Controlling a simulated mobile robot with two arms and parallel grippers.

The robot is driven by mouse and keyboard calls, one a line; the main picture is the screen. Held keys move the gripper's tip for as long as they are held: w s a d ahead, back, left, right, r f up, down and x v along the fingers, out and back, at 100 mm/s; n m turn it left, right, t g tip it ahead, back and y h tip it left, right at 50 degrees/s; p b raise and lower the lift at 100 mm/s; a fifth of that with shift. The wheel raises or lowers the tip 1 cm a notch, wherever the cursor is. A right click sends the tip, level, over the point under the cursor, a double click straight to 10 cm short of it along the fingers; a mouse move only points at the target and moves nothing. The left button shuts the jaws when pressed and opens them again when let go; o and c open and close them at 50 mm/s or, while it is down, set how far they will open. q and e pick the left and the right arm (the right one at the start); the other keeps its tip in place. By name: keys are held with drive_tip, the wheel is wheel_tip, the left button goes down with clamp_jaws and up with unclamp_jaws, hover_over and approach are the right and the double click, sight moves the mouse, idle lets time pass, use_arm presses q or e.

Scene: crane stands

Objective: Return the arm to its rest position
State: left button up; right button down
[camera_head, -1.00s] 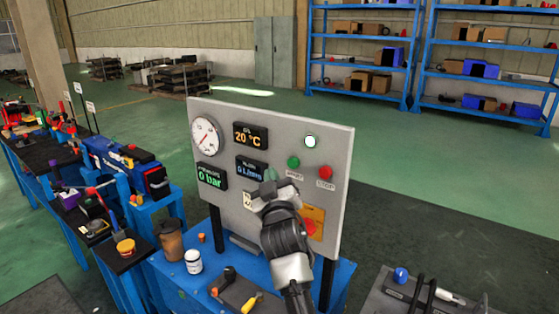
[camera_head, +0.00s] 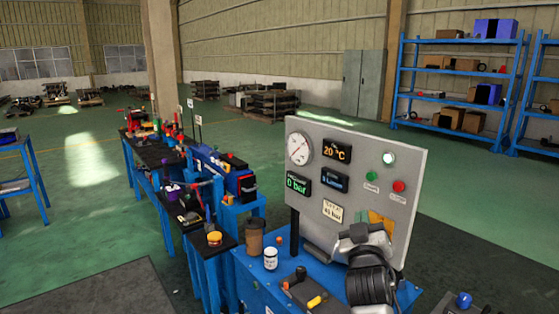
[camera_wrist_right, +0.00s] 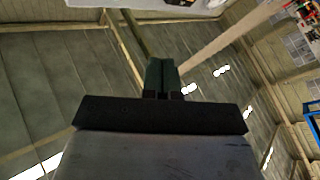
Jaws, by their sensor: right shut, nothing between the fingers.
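My right arm comes up from the bottom right in the head view, and its gripper (camera_head: 364,236) is in front of the lower part of a grey control panel (camera_head: 350,165). The fingertips are hard to make out there. In the right wrist view the green-tipped fingers (camera_wrist_right: 161,75) are together, with nothing held. I cannot tell from the head view how far the gripper stands from the panel. The arm partly hides a yellow plate (camera_head: 381,221) on the panel. My left gripper is not in view.
The panel carries a gauge (camera_head: 299,149), displays, a green button (camera_head: 372,176) and a red button (camera_head: 399,186). A brown cup (camera_head: 255,236) and white jar (camera_head: 270,258) stand on the blue table below. Blue shelves (camera_head: 459,83) stand at back right. Open floor lies at left.

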drive_tip(key=s+d+f+m+g, duration=0.15)
drive_tip(key=s+f+g, duration=0.25)
drive_tip(key=s+f, duration=0.45)
drive_tip(key=s+d+f+m+g, duration=0.1)
drive_tip(key=s+d+f+g, duration=0.4)
drive_tip(key=f, duration=0.7)
drive_tip(key=s+a+f+g+y, duration=0.1)
drive_tip(key=s+f+g, duration=0.2)
drive_tip(key=s, duration=0.6)
drive_tip(key=s+a+f+n+g+y, duration=0.1)
drive_tip(key=s+a+f+g+y, duration=0.15)
drive_tip(key=s, duration=0.55)
drive_tip(key=s+a+f+g, duration=0.1)
drive_tip(key=s+f+g, duration=0.2)
drive_tip(key=s, duration=0.6)
wheel_tip(320, 180, down, 25)
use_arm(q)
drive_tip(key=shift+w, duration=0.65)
use_arm(e)
drive_tip(key=s+d+f+g, duration=0.2)
drive_tip(key=s+d+f, duration=0.1)
drive_tip(key=s+f, duration=1.3)
drive_tip(key=shift+s+d+f, duration=0.15)
drive_tip(key=shift+s, duration=0.4)
